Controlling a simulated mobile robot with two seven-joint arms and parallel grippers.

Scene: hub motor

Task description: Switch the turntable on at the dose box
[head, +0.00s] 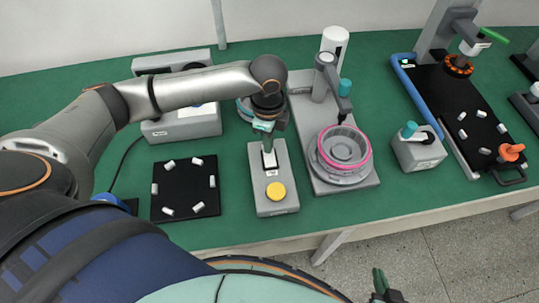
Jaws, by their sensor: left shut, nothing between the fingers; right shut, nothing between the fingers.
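A grey box with a round yellow button (275,191), which looks like the dose box (268,208), lies on the green table. My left gripper (268,148) is shut and empty, pointing down over the far end of this box. My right gripper (379,279) is shut and empty at the bottom, off the table's front edge.
A black mat (184,186) with several small white pieces lies left of the box. A grey unit (181,126) with a cable stands behind it, partly under my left arm. A small grey box with a teal knob (419,150) and a black press station (466,112) stand right.

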